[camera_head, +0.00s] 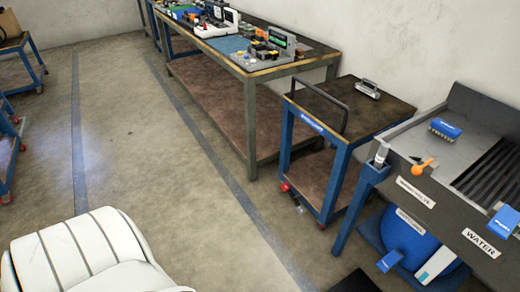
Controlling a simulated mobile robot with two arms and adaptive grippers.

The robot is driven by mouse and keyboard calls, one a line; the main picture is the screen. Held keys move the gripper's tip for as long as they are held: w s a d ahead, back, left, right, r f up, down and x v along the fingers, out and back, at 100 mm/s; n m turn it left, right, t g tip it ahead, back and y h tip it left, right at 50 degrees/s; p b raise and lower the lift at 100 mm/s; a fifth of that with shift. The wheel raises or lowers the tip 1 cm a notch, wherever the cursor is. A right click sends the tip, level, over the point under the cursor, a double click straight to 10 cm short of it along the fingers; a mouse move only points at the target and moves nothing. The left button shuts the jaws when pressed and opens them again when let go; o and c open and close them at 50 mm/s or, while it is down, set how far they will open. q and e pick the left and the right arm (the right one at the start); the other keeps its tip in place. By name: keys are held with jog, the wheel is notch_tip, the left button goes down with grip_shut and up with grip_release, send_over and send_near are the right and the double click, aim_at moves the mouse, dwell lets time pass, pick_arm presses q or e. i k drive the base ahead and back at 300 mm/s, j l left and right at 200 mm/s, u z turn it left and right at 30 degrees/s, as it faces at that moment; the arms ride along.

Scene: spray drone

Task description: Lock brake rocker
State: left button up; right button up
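A small cart (309,124) with a blue frame, a dark top and a brown lower shelf stands right of centre. A red part (285,187), possibly a brake rocker, sits at the caster on its near left corner, with a small grey piece just below it. Another caster with red on it (321,225) is under the front leg. These parts are too small to tell whether any rocker is pressed or raised. Neither of my grippers is in view.
A long workbench (251,110) with several tools stands behind the cart. A grey sink unit (420,190) with a blue frame stands to its right, with a blue container (405,240) below. Open floor (180,160) lies left of the cart.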

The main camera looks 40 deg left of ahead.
aim_at(300, 210)
jog(key=u, duration=1)
jog(key=i+j, duration=0.2)
jog(key=i, duration=0.55)
jog(key=i+j+u, duration=0.15)
jog(key=i, duration=0.6)
jog(key=i+j, duration=0.2)
jog(key=i, duration=0.55)
jog(key=k+j+u, duration=0.05)
